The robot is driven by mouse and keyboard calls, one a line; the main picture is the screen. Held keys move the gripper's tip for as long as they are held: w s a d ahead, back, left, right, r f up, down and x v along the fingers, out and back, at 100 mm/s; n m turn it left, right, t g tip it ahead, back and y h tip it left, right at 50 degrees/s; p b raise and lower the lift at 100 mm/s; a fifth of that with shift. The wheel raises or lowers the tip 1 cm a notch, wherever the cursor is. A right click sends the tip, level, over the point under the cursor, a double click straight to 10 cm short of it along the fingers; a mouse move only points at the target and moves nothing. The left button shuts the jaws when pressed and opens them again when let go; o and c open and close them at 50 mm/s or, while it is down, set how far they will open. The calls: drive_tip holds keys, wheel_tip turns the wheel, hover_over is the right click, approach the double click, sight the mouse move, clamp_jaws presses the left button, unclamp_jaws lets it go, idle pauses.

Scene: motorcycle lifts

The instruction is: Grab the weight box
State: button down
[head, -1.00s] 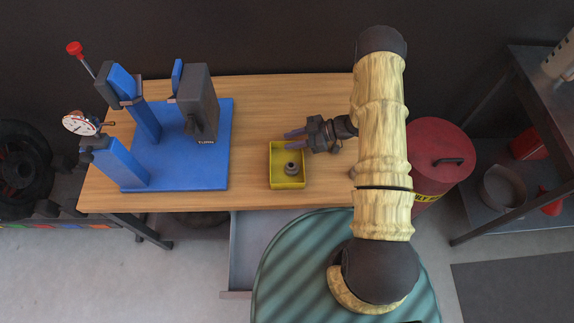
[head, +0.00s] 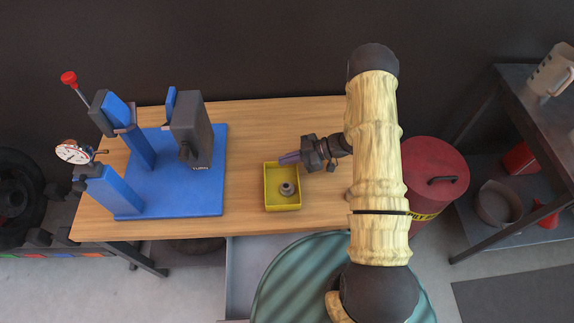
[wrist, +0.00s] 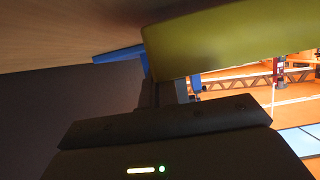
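The weight box, a small yellow open-topped box (head: 268,197) with a grey round weight (head: 287,189) inside, sits on the wooden table near its front edge. In the wrist view the box's yellow wall (wrist: 220,40) is large and close, in front of the dark finger stubs (wrist: 170,92). The fingertips are hidden there, so their gap cannot be seen.
A blue fixture with dark clamp blocks (head: 190,205) and a dial gauge (head: 73,152) stands on the left of the table (head: 240,222). A red drum (head: 437,165) stands at the right.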

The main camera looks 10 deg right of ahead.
wheel_tip(320, 180, up, 8)
drive_tip(key=shift+r, duration=0.1)
